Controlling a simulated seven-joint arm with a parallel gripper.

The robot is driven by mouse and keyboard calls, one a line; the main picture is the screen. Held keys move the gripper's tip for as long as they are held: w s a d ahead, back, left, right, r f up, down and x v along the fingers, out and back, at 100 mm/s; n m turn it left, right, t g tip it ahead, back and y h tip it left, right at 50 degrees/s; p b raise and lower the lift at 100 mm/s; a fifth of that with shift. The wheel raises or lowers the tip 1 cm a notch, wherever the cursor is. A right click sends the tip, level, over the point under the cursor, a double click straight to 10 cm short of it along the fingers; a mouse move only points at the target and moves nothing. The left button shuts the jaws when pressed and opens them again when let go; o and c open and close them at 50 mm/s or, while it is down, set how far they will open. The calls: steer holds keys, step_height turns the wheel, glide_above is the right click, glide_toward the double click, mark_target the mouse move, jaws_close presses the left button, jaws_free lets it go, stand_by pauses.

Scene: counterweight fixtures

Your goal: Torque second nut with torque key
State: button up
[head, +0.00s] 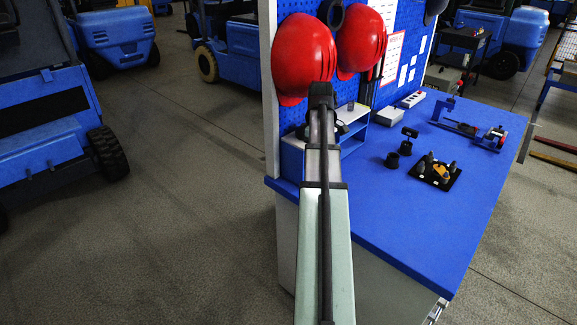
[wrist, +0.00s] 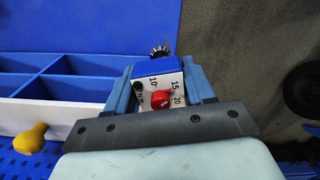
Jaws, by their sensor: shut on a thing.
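In the wrist view my gripper (wrist: 162,84) is shut on the torque key (wrist: 147,71), a blue and white block. Its white face has a red knob and the marks 10, 15 and 20. A dark toothed tip sticks out at its far end. Beyond it are a blue compartment tray and grey floor. In the head view my arm hides the gripper and the key. A black plate with an orange part and dark pieces (head: 435,170) lies on the blue bench (head: 400,222). I cannot make out the second nut.
A blue-and-red fixture (head: 470,128) stands at the bench's far right. A black cup (head: 392,160) and a small black stand (head: 408,140) are beside the plate. Two red helmets (head: 303,55) hang on the pegboard near my arm. The bench front is clear. A yellow knob (wrist: 32,138) shows in the wrist view.

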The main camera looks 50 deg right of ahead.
steer(key=s+d+r+n, duration=0.1)
steer(key=s+d+r, duration=0.1)
steer(key=s+d, duration=0.85)
steer(key=s+d+r+n, duration=0.1)
steer(key=s+d, duration=0.4)
steer(key=d, duration=1.1)
steer(key=s+d+r+n, duration=0.1)
steer(key=s+d+r, duration=0.1)
steer(key=s+d, duration=0.85)
steer(key=s+d+f, duration=0.1)
steer(key=s+d, duration=0.3)
steer(key=d, duration=0.3)
steer(key=s+d+f, duration=0.1)
steer(key=s+d, duration=0.2)
steer(key=d, duration=0.4)
steer(key=shift+n, duration=0.4)
steer(key=shift+f, duration=2.4)
steer(key=shift+f, duration=1.6)
steer(key=shift+s+m, duration=0.1)
steer(key=shift+m, duration=3.3)
